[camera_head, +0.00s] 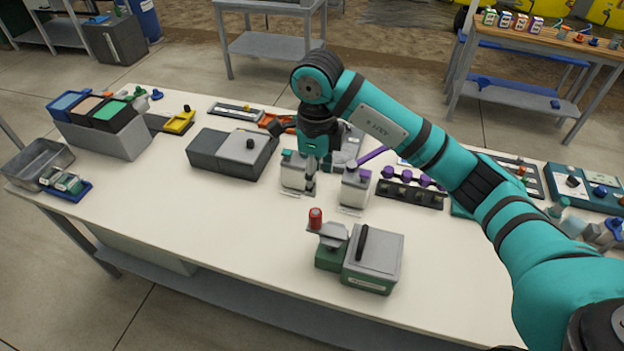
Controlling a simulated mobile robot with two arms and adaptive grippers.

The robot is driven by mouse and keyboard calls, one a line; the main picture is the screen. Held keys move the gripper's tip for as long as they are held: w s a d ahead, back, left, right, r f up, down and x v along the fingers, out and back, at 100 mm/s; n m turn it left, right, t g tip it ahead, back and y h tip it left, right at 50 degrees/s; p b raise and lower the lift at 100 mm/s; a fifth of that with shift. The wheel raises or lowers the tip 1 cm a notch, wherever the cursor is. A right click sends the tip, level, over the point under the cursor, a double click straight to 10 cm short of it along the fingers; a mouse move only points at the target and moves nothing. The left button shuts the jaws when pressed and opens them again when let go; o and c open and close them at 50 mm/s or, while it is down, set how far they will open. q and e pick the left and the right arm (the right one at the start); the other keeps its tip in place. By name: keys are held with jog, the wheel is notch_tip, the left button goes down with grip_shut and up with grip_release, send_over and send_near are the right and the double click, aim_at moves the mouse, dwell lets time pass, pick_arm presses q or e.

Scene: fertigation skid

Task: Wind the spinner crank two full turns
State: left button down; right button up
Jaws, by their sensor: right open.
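The green spinner unit (370,281) stands near the front edge of the white table, with a grey lid and a black bar on top. On its left side is what looks like the crank, a flat grey arm (331,233) with an upright red knob (315,217). My right gripper (311,186) points down behind the knob, between two white bottles, and is apart from the crank. It is open, with no object seen in it. Its fingers are small in the picture and partly overlap the left bottle. My left gripper is out of view.
The white bottles (294,172) and (355,187) stand close to my right gripper. A rack with purple knobs (411,194) lies to the right, and a grey box (248,150) to the left. The table's front left is clear.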

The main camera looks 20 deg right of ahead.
aim_at(316, 213)
jog(key=shift+s+f+p, duration=0.15)
jog(key=shift+s+f, duration=0.15)
jog(key=shift+f, duration=0.2)
jog(key=shift+s+f+p, duration=0.15)
jog(key=shift+s+f, duration=0.1)
jog(key=shift+f, duration=0.25)
notch_tip(316, 213, down, 3)
jog(key=shift+f+p, duration=0.15)
jog(key=shift+p, duration=0.35)
notch_tip(316, 213, down, 7)
jog(key=shift+w+r+p, duration=0.15)
jog(key=shift+r+p, duration=0.05)
jog(key=shift+p, duration=0.7)
notch_tip(316, 213, down, 4)
jog(key=shift+r+p, duration=0.15)
jog(key=shift+p, duration=0.25)
jog(key=shift+a+f, duration=0.1)
jog(key=shift+f, duration=0.55)
grip_shut()
jog(key=c, duration=0.7)
grip_release()
jog(key=shift+w, duration=0.1)
jog(key=shift+c, duration=1.3)
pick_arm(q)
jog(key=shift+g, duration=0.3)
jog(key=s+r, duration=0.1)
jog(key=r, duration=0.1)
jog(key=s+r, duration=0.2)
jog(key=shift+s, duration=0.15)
